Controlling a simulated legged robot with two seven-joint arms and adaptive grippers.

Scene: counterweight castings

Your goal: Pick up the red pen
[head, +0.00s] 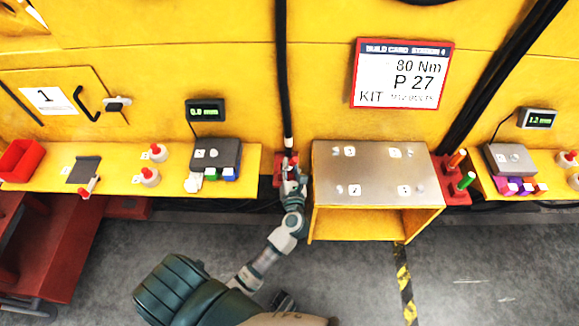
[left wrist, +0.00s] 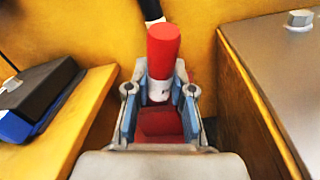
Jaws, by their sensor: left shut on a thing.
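The red pen (left wrist: 163,52) stands upright between the fingers of my left gripper (left wrist: 160,98) in the left wrist view. It has a thick red top and a white band below. My left gripper is shut on it. In the head view my left gripper (head: 291,170) is at the narrow gap between the left yellow shelf and the metal-topped stand. The pen is small there and mostly covered by the gripper. A red holder (left wrist: 160,124) lies below the fingers; I cannot tell whether the pen's lower end is still in it. My right gripper is not in view.
The metal-topped stand (head: 370,172) is close on the right. A grey box (head: 216,154) with coloured blocks sits on the left shelf (head: 118,158). An orange pen (head: 457,158) and a green pen (head: 467,180) stand right of the stand. A black cable (head: 283,70) hangs behind my gripper.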

